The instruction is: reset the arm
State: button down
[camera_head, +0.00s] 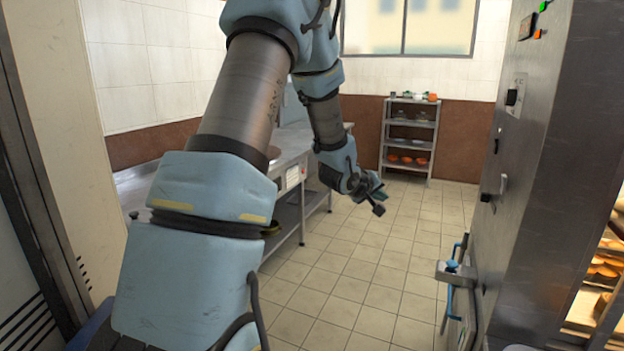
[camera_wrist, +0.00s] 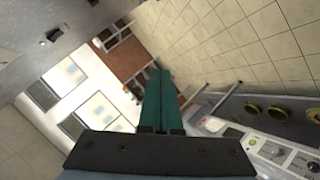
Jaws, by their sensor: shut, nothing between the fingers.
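My arm reaches forward through the left and middle of the head view. My gripper (camera_head: 379,202) is at its end, in the air over the tiled floor and apart from everything around it. In the wrist view the two green fingers of my gripper (camera_wrist: 157,78) lie side by side, shut with nothing between them. My arm hides part of the steel counter and the wall behind it in the head view.
A steel counter (camera_head: 292,150) with a lower shelf runs along the left, partly behind my arm. A shelf rack (camera_head: 409,138) stands at the back wall. A tall steel cabinet (camera_head: 525,150) with a blue handle stands close on the right. The tiled floor (camera_head: 400,265) between is clear.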

jog(key=s+a+g+y, duration=0.1)
jog(key=s+a+y, duration=0.35)
jog(key=a, duration=0.75)
jog(key=s+a+m+g+y, duration=0.1)
jog(key=s+a+g, duration=0.2)
jog(key=s+a, duration=0.4)
jog(key=s+a+m+g+y+p, duration=0.1)
jog(key=s+a, duration=0.6)
jog(key=s, duration=0.7)
jog(key=shift+a+r+m+g+y, duration=0.4)
jog(key=shift+m+g+y, duration=0.25)
jog(key=shift+g, duration=0.35)
